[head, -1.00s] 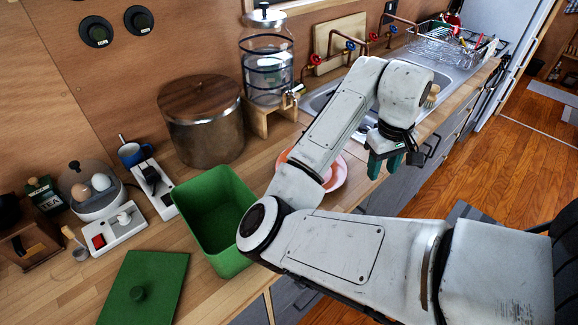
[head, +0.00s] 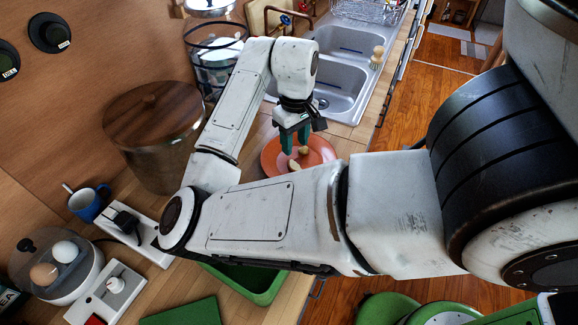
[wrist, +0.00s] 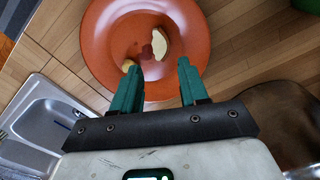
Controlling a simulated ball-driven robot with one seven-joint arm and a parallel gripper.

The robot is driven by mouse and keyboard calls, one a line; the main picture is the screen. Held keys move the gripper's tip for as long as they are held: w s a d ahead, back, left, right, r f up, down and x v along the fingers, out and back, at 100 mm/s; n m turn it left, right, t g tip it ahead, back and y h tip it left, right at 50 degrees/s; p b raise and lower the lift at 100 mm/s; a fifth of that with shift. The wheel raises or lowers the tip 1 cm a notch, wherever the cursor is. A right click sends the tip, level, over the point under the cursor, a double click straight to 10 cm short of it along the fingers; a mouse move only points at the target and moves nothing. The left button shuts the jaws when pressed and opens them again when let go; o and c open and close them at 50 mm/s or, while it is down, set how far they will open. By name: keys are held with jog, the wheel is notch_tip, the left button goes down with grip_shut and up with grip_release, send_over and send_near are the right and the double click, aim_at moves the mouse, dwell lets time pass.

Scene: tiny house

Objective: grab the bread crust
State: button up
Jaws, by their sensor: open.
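An orange plate (head: 322,149) lies on the wooden counter and also shows in the wrist view (wrist: 102,38). On it are a pale, curved piece (wrist: 159,43) and a small tan piece (wrist: 128,65) with a brown spot beside it. The head view shows a pale piece (head: 294,165) and a tan piece (head: 303,150). I cannot tell for certain which is the bread crust. My gripper (head: 295,145) is open and points down over the plate. In the wrist view, its green fingers (wrist: 160,74) are apart with nothing between them; the left tip partly covers the tan piece.
A double sink (head: 345,70) lies just beyond the plate. A large wooden-lidded metal pot (head: 160,150) and a glass dispenser (head: 215,60) stand to the left. A green bin (head: 262,285) is partly hidden under my arm. Bare counter shows around the plate.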

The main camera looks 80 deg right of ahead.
aim_at(294, 166)
notch_tip(294, 166, down, 2)
jog(key=shift+w+f, duration=0.1)
jog(key=shift+a+f+p, duration=0.15)
jog(key=shift+f+p, duration=0.4)
jog(key=shift+f, duration=2.3)
jog(key=shift+c, duration=0.3)
jog(key=c, duration=0.7)
jog(key=shift+c, duration=0.2)
jog(key=shift+r, duration=0.2)
